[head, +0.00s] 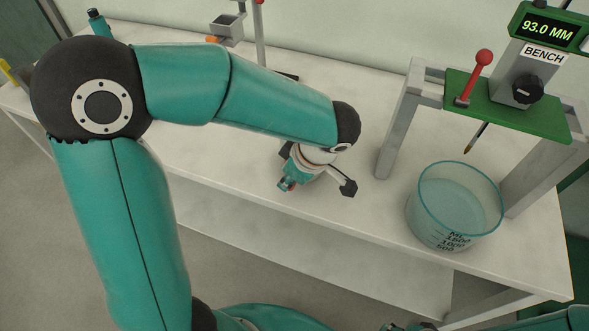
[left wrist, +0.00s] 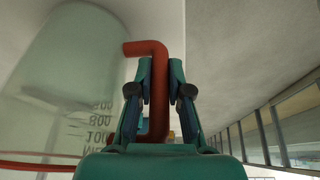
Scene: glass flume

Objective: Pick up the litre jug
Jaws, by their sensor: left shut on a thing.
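The litre jug (left wrist: 70,85) is pale and see-through, with dark measure marks, and fills the left of the left wrist view. Its red handle (left wrist: 158,90) stands between the two fingers of my left gripper (left wrist: 160,85), which is shut on it. In the head view my left gripper (head: 291,183) is small, over the middle of the bench, with a bit of red at its tips. I cannot make out the jug's body there.
A wide glass vessel (head: 455,210) with measure marks stands at the bench's right, below a green gauge stand (head: 510,105) with a red lever and a pointed tip. A grey hopper (head: 228,28) and a teal bottle (head: 98,22) stand at the back. The bench (head: 215,175) is clear left of my gripper.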

